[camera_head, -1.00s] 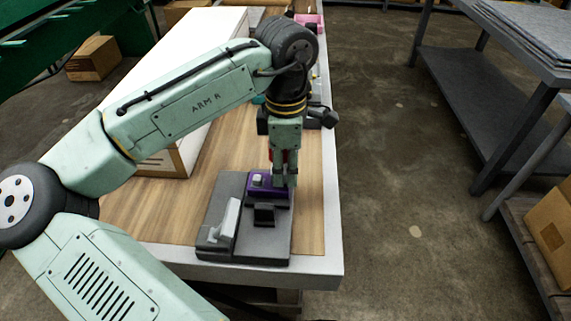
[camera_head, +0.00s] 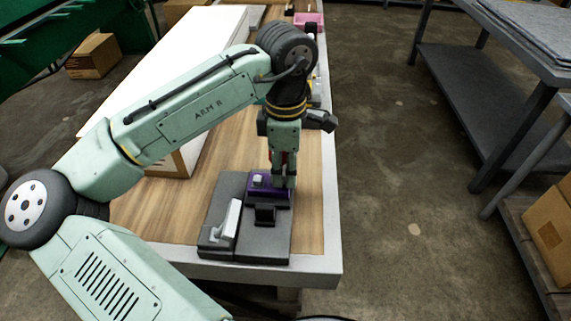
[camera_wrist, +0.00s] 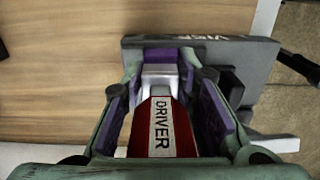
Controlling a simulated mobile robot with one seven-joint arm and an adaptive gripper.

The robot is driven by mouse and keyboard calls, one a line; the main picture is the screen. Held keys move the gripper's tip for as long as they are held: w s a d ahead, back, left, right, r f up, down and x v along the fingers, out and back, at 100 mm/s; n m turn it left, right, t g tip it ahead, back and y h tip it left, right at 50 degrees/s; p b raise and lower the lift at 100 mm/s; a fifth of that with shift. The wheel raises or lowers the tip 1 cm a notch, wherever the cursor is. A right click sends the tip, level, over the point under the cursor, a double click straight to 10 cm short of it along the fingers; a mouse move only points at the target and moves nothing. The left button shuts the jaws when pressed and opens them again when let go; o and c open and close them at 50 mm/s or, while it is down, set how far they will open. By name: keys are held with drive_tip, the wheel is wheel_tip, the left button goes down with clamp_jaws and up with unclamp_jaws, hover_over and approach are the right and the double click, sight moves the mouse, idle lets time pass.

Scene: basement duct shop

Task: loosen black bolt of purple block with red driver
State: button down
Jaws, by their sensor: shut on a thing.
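The purple block (camera_head: 278,193) sits in the grey vise (camera_head: 225,245) near the table's front end. It also shows in the wrist view (camera_wrist: 160,55) against the vise, which bears lettering. My gripper (camera_head: 283,180) points down over the block's right part, its fingers closed on the red driver (camera_wrist: 165,128), labelled DRIVER. A light grey piece (camera_head: 258,181) stands on the block left of my fingers. A silvery part (camera_wrist: 160,76) shows ahead of the driver in the wrist view. The black bolt is not seen; the driver's tip is hidden, so I cannot tell whether it touches a bolt.
A long white box (camera_head: 180,75) stands on the wooden table (camera_head: 155,215) to the left. A pink bin (camera_head: 308,20) is at the far end. A grey shelf unit (camera_head: 470,95) stands right, across open floor. Bare tabletop lies left of the vise.

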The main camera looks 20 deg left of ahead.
drive_tip(key=shift+r, duration=0.1)
drive_tip(key=shift+r+p, duration=1.2)
drive_tip(key=shift+r, duration=1.2)
